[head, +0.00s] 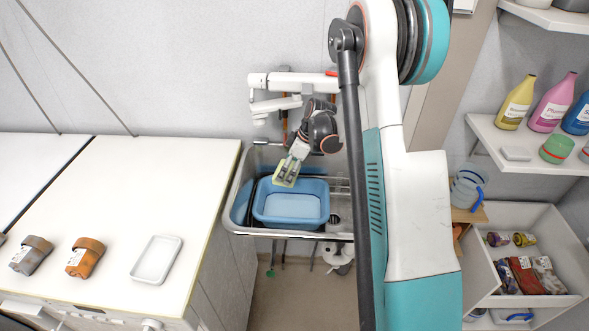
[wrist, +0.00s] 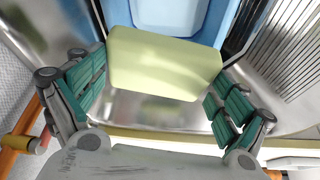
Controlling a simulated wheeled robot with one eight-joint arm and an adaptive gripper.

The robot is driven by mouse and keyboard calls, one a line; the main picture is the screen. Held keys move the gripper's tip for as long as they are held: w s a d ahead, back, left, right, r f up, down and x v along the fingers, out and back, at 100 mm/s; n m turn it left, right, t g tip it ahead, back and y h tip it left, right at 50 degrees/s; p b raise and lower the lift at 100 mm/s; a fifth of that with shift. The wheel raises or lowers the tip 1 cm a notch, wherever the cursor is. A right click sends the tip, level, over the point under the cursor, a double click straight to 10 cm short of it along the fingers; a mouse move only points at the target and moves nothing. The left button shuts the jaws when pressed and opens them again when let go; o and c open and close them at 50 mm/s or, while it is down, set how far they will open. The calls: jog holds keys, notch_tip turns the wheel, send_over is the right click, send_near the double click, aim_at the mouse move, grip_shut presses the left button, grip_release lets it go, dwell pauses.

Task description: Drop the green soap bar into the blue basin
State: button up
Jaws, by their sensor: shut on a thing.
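The green soap bar (wrist: 163,63) is pale yellow-green and sits between my gripper's fingers. My gripper (wrist: 158,95) is shut on it in the wrist view. In the head view my gripper (head: 287,171) holds the soap bar (head: 283,180) above the back edge of the blue basin. The blue basin (head: 291,206) is a light blue rectangular tub standing inside the metal sink. Its inside looks empty where it shows. In the wrist view part of the basin (wrist: 217,12) shows beyond the soap bar, which hides some of it.
The metal sink (head: 240,205) surrounds the basin, with a ribbed drainboard at its right. A faucet (head: 285,83) is on the wall behind it. Shelves with bottles (head: 552,102) stand right.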

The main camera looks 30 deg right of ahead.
jog(key=shift+w+d+f+n, duration=0.2)
jog(key=shift+d+n, duration=0.1)
jog(key=shift+d, duration=0.35)
jog(key=shift+w+d+f+n, duration=0.15)
jog(key=shift+d+n, duration=0.15)
jog(key=shift+d, duration=0.3)
notch_tip(320, 180, down, 6)
jog(key=b, duration=0.3)
jog(key=shift+r, duration=0.2)
jog(key=o, duration=0.9)
jog(key=v, duration=1.2)
jog(key=shift+w, duration=0.15)
